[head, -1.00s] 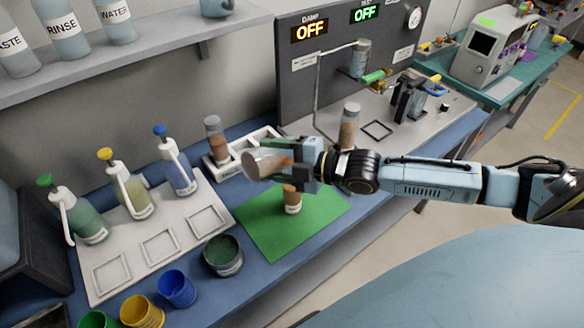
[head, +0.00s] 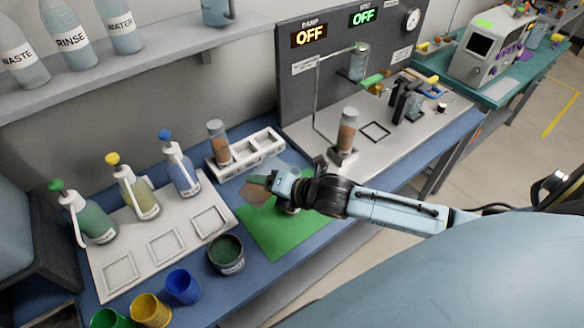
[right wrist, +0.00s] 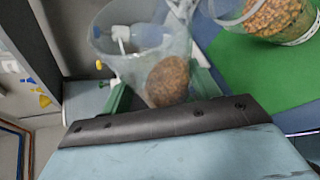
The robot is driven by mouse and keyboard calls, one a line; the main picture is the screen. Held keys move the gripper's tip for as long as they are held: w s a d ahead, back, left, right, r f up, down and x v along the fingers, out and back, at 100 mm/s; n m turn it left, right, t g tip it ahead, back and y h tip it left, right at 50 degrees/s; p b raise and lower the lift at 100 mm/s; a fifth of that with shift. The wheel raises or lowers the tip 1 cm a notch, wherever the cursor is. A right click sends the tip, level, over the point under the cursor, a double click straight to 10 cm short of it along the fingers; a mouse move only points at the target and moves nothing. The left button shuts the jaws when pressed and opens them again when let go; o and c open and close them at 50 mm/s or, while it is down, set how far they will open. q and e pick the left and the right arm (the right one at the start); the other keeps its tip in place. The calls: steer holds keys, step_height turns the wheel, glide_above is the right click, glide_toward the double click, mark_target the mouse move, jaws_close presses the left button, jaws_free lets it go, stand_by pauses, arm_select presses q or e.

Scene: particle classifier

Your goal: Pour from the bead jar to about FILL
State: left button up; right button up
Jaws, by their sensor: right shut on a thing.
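My right gripper (head: 271,184) is shut on the clear bead jar (head: 257,193), above the green mat (head: 280,238). In the right wrist view the jar (right wrist: 118,45) is tipped over, with brown beads (right wrist: 167,80) gathered inside. A second clear vessel (right wrist: 252,20) holding brown beads stands on the green mat beside it. In the head view my gripper hides most of that vessel. I cannot make out a FILL mark, or whether beads are falling. My left gripper is not in view.
A white rack (head: 247,148) holds a capped bead vial (head: 218,143). Another vial (head: 346,133) stands on the machine's grey deck. A dark-filled cup (head: 227,254), coloured cups (head: 183,286) and a tray (head: 160,245) with pump bottles (head: 135,188) lie to the left.

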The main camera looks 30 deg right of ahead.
mark_target(260, 208)
steer(key=shift+d+f+n+h+p, duration=0.1)
steer(key=shift+f+n+h+p, duration=0.3)
steer(key=shift+f+n+h, duration=0.35)
steer(key=shift+r+n+h+p, duration=0.35)
steer(key=shift+h+p, duration=0.1)
steer(key=shift+p, duration=0.5)
steer(key=f, duration=0.1)
steer(key=a+f+n+h+b, duration=0.1)
steer(key=f, duration=0.1)
steer(key=shift+a+f, duration=0.1)
steer(key=shift+f, duration=0.15)
steer(key=shift+a+f+n+t+h, duration=0.3)
steer(key=shift+a+n+t+h, duration=0.1)
steer(key=shift+n+h, duration=0.25)
steer(key=shift+s+a+f+n+t+h, duration=0.15)
steer(key=shift+a+f+n+h, duration=0.15)
steer(key=shift+f+n+h, duration=0.25)
steer(key=shift+s+a+f+n+t+h, duration=0.15)
steer(key=shift+a+f+n+h, duration=0.1)
steer(key=shift+f+n+h, duration=0.25)
steer(key=shift+w+r, duration=0.1)
